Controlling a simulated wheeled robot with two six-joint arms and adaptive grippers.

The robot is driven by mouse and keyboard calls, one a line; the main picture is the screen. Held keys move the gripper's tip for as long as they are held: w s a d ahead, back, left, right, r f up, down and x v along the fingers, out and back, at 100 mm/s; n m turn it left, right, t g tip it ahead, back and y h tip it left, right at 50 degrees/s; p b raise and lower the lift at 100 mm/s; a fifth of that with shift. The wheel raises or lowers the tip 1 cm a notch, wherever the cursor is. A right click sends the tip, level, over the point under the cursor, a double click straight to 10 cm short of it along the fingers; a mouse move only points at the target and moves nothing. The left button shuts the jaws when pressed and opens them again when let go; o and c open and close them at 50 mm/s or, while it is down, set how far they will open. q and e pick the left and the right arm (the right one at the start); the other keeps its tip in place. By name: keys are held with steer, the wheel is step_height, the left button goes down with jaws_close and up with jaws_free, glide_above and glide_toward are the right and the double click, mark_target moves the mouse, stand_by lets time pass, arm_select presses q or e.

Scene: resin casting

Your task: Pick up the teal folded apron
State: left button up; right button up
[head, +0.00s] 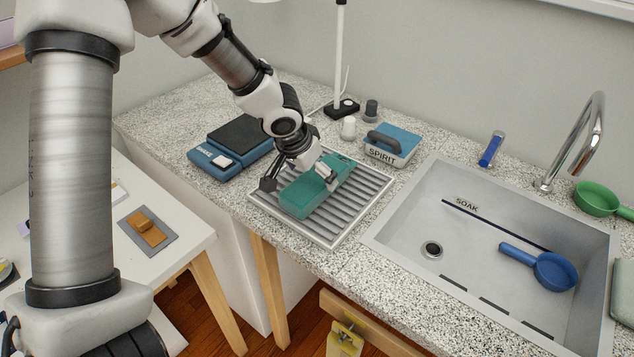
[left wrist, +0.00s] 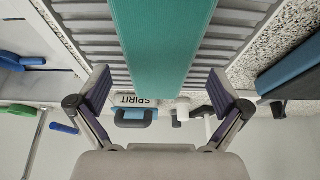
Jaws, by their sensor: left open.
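The teal folded apron (head: 306,194) lies as a long block on a grey ribbed drying rack (head: 337,235) on the speckled counter. My left gripper (head: 298,180) is over the apron in the head view, with its fingers spread toward either side of it. In the left wrist view, the apron (left wrist: 163,45) runs down the middle between the two open fingers of the left gripper (left wrist: 160,90). A gap shows between each finger and the apron's sides, so nothing is gripped. My right gripper is not in view.
A sink (head: 400,215) with a blue scoop (head: 553,271) is right of the rack. A blue scale (head: 216,163) stands left of it. A SPIRIT box (head: 393,146), a white jar (head: 348,128) and a lamp base (head: 342,109) stand behind. A white table (head: 185,225) is at left.

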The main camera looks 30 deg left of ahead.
mark_target(315, 178)
arm_select(q)
steer(key=x, duration=0.3)
steer(key=shift+w+f, duration=0.25)
steer(key=shift+w, duration=0.05)
steer(key=shift+s+r, duration=0.2)
steer(key=shift+c, duration=1.1)
steer(key=shift+d, duration=0.1)
steer(key=c, duration=1.1)
